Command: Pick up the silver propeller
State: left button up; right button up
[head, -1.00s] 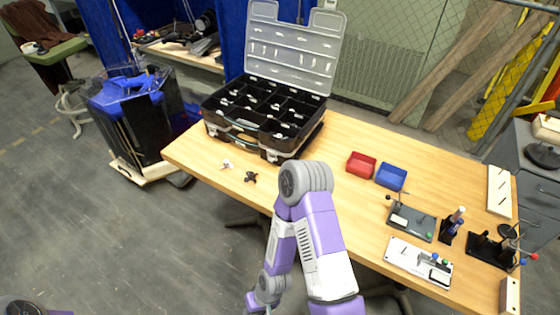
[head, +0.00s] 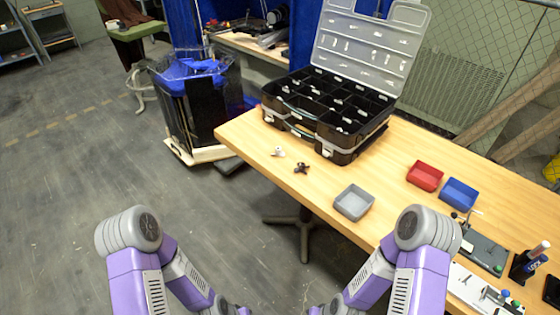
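The silver propeller (head: 277,151) is a small, pale piece lying on the wooden table (head: 240,135) near its left end, in front of the black organizer case. A dark propeller (head: 301,168) lies just to its right and nearer to me. Nothing touches the silver propeller. Both of my purple and grey arms show at the bottom of the head view, well short of the propellers. Their forearms run down to the lower edge, and neither gripper's fingers can be seen.
The open organizer case (head: 325,115) stands behind the propellers. A grey tray (head: 353,203), a red tray (head: 424,176) and a blue tray (head: 458,194) are to the right. A black tank with a blue top (head: 195,100) stands left of the table. Floor is clear at left.

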aim_at(278, 152)
jog(key=u, duration=1.5)
jog(key=i, duration=1.55)
jog(key=z, duration=1.8)
